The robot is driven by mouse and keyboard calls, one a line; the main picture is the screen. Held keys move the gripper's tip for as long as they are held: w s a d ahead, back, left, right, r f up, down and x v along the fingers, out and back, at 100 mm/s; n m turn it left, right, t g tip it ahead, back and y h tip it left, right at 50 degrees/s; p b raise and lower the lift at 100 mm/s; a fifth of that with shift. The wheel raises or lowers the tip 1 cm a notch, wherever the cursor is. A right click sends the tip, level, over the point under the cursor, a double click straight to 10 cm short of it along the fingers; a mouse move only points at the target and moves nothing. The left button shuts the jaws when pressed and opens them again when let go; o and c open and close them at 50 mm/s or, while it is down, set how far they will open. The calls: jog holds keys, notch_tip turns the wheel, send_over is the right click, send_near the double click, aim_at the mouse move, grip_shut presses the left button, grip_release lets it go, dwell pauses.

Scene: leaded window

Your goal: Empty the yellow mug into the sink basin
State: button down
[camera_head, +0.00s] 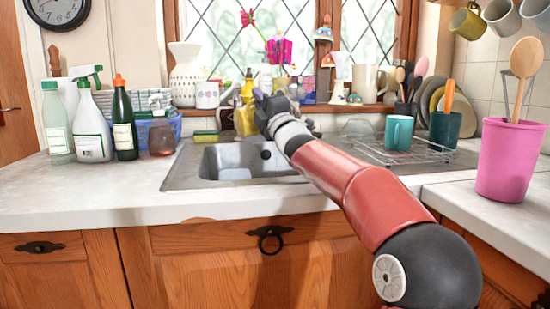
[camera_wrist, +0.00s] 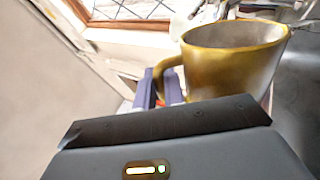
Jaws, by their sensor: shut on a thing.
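The yellow mug (camera_head: 245,119) is at the back of the sink in the head view, just left of my gripper (camera_head: 262,102). In the wrist view the mug (camera_wrist: 232,62) fills the upper right, its rim facing up and its handle toward my gripper (camera_wrist: 155,92). My gripper's purple fingers are shut on the mug at its handle. The mug looks roughly upright. Its inner wall shows, but I cannot see whether anything is inside. The sink basin (camera_head: 232,163) lies in front of and below the mug. My arm hides the basin's right part.
Bottles (camera_head: 92,130) and a blue basket stand left of the sink. A sponge (camera_head: 205,137) lies on the rear left rim. A wire rack with a teal mug (camera_head: 398,132) and a pink pot (camera_head: 508,160) stand to the right. Vases and mugs line the windowsill behind.

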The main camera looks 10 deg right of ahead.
jog(key=shift+d+f+m+t+h+b, duration=0.2)
jog(key=shift+m+h+b, duration=0.15)
jog(key=shift+m+b, duration=0.2)
jog(key=shift+d+f+m+t+h+b, duration=0.15)
jog(key=shift+m+h+b, duration=0.25)
jog(key=shift+m, duration=0.25)
jog(key=shift+w+d+r+m+h, duration=0.15)
jog(key=shift+d+m+h, duration=0.15)
jog(key=shift+m, duration=0.2)
jog(key=shift+w+d+r+m+h, duration=0.1)
jog(key=shift+d+m+h, duration=0.15)
jog(key=shift+m, duration=0.25)
